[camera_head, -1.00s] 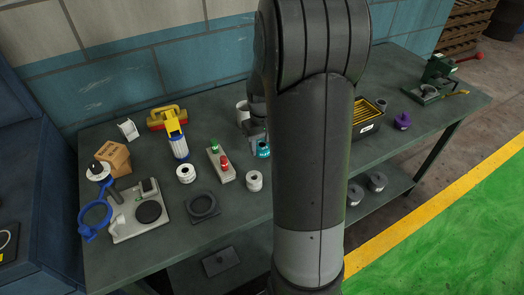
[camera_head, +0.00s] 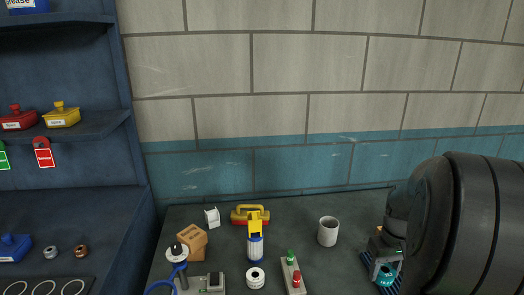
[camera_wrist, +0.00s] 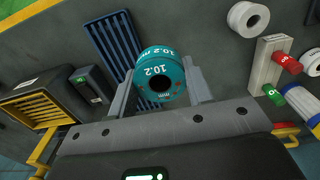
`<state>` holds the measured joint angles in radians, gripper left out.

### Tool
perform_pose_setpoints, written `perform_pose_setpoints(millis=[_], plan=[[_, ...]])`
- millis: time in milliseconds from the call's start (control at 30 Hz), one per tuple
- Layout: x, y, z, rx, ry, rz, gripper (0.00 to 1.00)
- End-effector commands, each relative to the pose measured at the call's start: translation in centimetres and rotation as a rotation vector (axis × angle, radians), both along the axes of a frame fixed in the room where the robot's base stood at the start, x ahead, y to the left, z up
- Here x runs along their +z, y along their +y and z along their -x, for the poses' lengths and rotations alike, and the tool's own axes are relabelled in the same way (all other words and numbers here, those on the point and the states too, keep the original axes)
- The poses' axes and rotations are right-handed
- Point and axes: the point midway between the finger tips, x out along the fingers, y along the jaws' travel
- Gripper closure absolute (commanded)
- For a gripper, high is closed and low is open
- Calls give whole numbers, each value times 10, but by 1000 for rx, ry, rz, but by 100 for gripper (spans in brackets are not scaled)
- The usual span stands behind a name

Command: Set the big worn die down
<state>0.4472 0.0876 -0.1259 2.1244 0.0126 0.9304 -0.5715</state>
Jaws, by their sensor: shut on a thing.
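A teal ring-shaped die (camera_wrist: 150,72) marked 10.2 mm is between the two fingers of my gripper (camera_wrist: 160,80) in the wrist view. Its round hole faces the camera. My gripper is shut on it. In the head view the teal die (camera_head: 386,275) shows low at the right, under my gripper (camera_head: 384,262). A dark blue slatted rack (camera_wrist: 105,40) lies behind the die in the wrist view, partly covered by it. I cannot tell whether the die touches the rack. The rack also shows in the head view (camera_head: 368,264), partly hidden by my gripper.
A black-and-yellow bin (camera_wrist: 38,103) shows in the wrist view. My arm hides the bench's right side.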

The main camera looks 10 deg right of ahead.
Motion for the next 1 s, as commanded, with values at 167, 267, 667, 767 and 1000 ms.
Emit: perform_pose_setpoints(millis=[167,267,667,767,1000], plan=[[-7,18,-46,-44,2,4,96],[-14,39,-83,-89,2,6,96],[-47,137,-195,-258,-1,2,96],[-51,149,-205,-279,-2,1,96],[-53,156,-210,-293,-2,-1,96]])
